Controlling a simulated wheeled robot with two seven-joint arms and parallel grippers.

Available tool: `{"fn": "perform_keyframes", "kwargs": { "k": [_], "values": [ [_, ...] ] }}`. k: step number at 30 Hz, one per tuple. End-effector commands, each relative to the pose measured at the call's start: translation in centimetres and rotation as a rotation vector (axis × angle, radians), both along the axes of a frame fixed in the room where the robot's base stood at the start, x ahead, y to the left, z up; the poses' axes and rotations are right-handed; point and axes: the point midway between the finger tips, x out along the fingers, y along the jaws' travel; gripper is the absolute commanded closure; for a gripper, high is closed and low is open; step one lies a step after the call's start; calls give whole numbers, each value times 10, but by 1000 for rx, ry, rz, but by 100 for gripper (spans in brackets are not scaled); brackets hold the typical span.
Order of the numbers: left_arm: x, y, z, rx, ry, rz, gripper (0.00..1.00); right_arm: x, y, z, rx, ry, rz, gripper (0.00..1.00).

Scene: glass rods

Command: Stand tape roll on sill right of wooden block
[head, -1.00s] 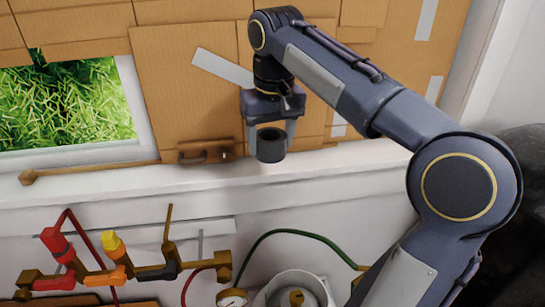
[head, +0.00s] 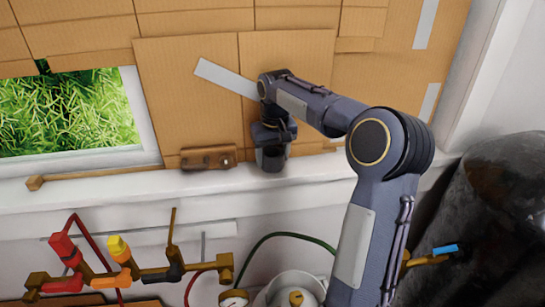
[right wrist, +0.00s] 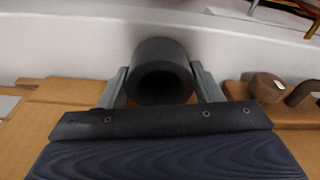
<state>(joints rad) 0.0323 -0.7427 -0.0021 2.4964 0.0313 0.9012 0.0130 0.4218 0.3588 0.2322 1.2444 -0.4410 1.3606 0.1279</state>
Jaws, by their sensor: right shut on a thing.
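The tape roll (head: 270,160) is a short dark cylinder with a round hollow, also seen in the right wrist view (right wrist: 160,58). My right gripper (head: 271,154) points down and is shut on it, with one finger on each side. The roll is upright at the white sill (head: 330,170); I cannot tell whether it touches the surface. The brown wooden block (head: 208,158) with dark fittings is on the sill, left of the roll with a gap between. My left gripper is not in view.
Cardboard panels (head: 190,95) rise close behind the sill. A thin wooden stick (head: 90,175) lies along the sill to the left. Below are pipes with coloured valves (head: 120,270) and a gauge (head: 233,299). The sill right of the roll is clear.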

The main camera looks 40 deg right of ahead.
Motion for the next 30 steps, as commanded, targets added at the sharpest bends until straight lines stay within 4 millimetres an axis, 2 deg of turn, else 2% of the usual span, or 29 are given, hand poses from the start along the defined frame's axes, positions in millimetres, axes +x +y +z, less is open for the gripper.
{"fn": "perform_keyframes", "kwargs": {
  "k": [3,14,15,19,30],
  "values": [
    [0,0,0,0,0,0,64,-1,0,-11,1,0,0,68],
    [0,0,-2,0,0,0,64,0,1,-15,0,-2,0,68],
    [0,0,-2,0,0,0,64,0,1,-15,1,-1,0,39],
    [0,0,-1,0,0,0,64,0,1,-15,1,-1,0,22],
    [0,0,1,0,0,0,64,0,1,-9,0,-2,0,20]
  ]
}}
